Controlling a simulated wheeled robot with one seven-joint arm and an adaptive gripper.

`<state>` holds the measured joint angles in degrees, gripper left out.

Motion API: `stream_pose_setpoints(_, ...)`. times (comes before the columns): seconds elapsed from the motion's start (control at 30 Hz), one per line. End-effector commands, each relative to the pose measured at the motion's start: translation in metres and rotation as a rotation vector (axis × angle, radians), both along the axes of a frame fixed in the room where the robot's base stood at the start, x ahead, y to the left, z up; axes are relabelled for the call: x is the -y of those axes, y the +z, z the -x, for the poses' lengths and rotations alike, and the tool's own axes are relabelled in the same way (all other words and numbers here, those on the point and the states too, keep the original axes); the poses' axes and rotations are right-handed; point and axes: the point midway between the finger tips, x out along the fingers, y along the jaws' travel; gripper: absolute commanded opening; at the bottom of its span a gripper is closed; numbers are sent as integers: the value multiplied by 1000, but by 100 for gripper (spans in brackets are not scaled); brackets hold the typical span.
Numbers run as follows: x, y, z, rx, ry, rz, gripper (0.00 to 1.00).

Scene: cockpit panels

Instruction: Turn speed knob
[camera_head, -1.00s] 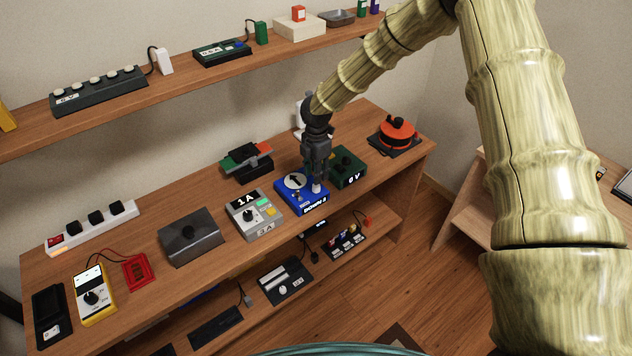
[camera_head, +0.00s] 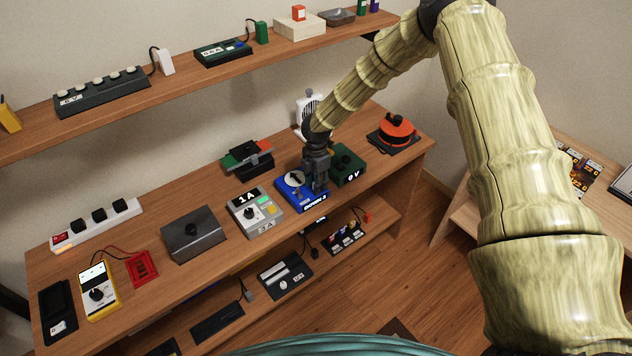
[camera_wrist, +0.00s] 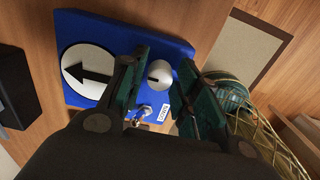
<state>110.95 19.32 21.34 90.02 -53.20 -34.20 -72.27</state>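The blue box (camera_head: 287,197) sits on the wooden bench and carries a white dial with a black arrow (camera_wrist: 88,74). A silver-white knob (camera_wrist: 159,73), with a dark slot mark, stands on the blue box; I take it to be the speed knob. My gripper (camera_wrist: 163,62) is open, with its two dark green fingers apart on either side of the knob in the wrist view. I cannot tell whether either finger touches it. In the head view my gripper (camera_head: 318,190) is low over the right part of the box and hides the knob.
A green box with a black knob (camera_head: 346,165) stands close on the right, and a grey 1A box (camera_head: 255,213) on the left. A white fan (camera_head: 309,108) is behind. A small toggle switch (camera_wrist: 146,110) sits beside the knob.

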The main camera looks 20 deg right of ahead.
Motion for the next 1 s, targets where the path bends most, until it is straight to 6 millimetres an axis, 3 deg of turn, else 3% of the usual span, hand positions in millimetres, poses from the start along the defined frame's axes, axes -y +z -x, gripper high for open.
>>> stream_pose_setpoints(0.03,0,0,0,0,0,0,19)
stream_pose_setpoints(0.13,0,0,0,0,0,0,1)
stream_pose_setpoints(0.17,0,0,0,0,0,0,0)
stream_pose_setpoints(0.57,0,-1,-1,2,-68,2,0)
stream_pose_setpoints(1.0,0,-2,0,1,-422,3,0)
